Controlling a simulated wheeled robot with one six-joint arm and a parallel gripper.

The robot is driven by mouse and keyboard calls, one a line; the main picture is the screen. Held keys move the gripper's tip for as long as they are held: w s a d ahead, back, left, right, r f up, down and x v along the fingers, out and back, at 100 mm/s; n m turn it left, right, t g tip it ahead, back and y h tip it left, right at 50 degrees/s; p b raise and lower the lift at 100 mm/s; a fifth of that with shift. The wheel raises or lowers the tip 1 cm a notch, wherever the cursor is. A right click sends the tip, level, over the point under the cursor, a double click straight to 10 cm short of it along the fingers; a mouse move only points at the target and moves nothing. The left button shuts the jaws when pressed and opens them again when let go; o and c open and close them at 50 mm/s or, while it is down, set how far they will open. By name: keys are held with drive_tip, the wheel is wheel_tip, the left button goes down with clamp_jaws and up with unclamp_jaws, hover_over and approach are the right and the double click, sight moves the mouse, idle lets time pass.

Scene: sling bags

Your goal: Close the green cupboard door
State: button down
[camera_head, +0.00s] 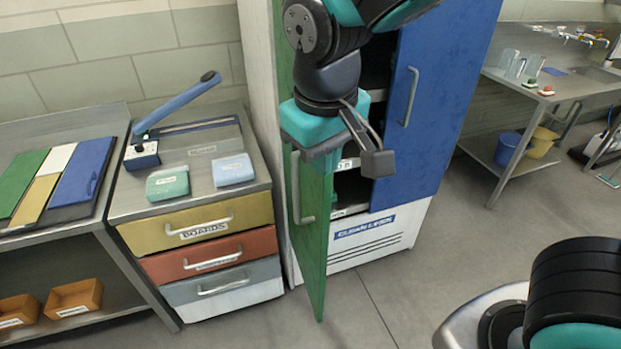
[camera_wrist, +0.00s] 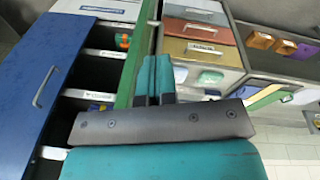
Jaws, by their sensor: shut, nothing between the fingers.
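The green cupboard door (camera_head: 312,245) stands ajar in the head view, swung out toward me, with a pale upright handle (camera_head: 297,190) on its left face. Shelves show in the opening to its right. In the wrist view the door (camera_wrist: 132,75) is a narrow green strip, seen nearly edge-on. My gripper (camera_wrist: 155,68) is shut and empty, its two teal fingers together just right of that strip. I cannot tell whether they touch the door. In the head view my wrist covers the door's upper part and the fingertips are hidden.
The blue cupboard door (camera_head: 440,90) is shut, right of the opening. A drawer unit (camera_head: 205,230) with a paper trimmer (camera_head: 175,120) on top stands close on the left. A sink bench (camera_head: 520,95) stands at right. The floor (camera_head: 400,270) before the cupboard is clear.

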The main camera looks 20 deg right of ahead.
drive_tip(key=w+a+f+m+t+h+b, duration=0.2)
drive_tip(key=w+a+f+h, duration=0.1)
drive_tip(key=w+a, duration=0.1)
drive_tip(key=m+h+p, duration=0.2)
drive_tip(key=m, duration=0.1)
approach(322, 184)
drive_tip(key=a+f+x, duration=0.1)
drive_tip(key=x, duration=0.4)
drive_tip(key=shift+w+d+t, duration=0.1)
drive_tip(key=shift+d+t, duration=0.3)
drive_tip(key=shift+d, duration=0.1)
drive_tip(key=shift+d, duration=0.1)
